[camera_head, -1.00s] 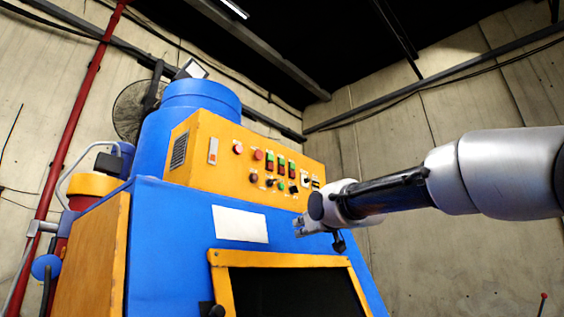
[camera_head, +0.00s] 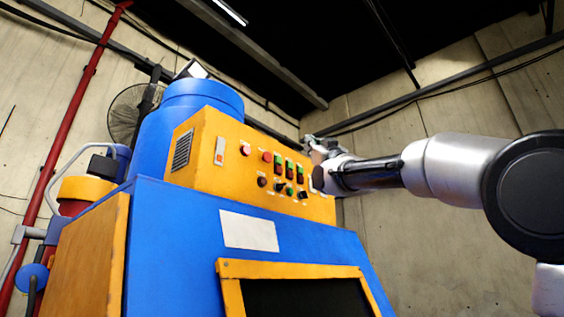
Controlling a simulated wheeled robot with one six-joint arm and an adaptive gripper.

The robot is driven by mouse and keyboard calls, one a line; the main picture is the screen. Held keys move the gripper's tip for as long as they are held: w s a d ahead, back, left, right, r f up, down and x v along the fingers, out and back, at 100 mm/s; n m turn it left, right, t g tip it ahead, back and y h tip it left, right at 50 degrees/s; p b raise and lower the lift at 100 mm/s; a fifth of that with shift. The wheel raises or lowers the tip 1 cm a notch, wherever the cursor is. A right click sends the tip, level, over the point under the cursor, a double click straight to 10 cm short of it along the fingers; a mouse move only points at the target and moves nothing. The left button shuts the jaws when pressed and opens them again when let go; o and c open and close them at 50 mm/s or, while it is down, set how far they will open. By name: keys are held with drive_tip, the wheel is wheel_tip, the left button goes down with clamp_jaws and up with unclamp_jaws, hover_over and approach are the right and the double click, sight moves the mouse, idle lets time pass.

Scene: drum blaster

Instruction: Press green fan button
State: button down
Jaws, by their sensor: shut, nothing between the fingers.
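The yellow control panel (camera_head: 211,126) sits on top of the blue machine. It carries several controls: tall green-and-red switches (camera_head: 289,168), red round buttons (camera_head: 267,157), and small green buttons (camera_head: 290,190) in the lower row. Labels are too small to read, so I cannot tell which green control is the fan button. My gripper (camera_head: 309,141) is small in view, shut and empty, at the panel's upper right edge. It seems to be in front of or beside the panel's right end and hides part of it. I cannot tell if it touches.
The blue machine body (camera_head: 165,235) has a white label (camera_head: 249,231) and a yellow-framed dark window (camera_head: 300,268) below the panel. A blue drum (camera_head: 190,125) and a wall fan (camera_head: 126,112) stand behind. A red pipe (camera_head: 72,140) runs up the left.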

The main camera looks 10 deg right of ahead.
drive_tip(key=shift+w, duration=0.1)
drive_tip(key=w+a, duration=0.5)
drive_tip(key=w, duration=0.2)
idle(0.4)
drive_tip(key=shift+a, duration=0.15)
idle(1.1)
drive_tip(key=shift+w+a, duration=0.2)
drive_tip(key=shift+w, duration=0.15)
drive_tip(key=shift+w+a, duration=0.3)
drive_tip(key=shift+w, duration=0.05)
idle(0.7)
drive_tip(key=shift+d, duration=0.1)
drive_tip(key=shift+s+d, duration=0.45)
drive_tip(key=shift+s, duration=0.25)
drive_tip(key=shift+s+d, duration=0.75)
drive_tip(key=shift+s, duration=0.25)
drive_tip(key=shift+s+d, duration=0.7)
drive_tip(key=shift+s, duration=0.3)
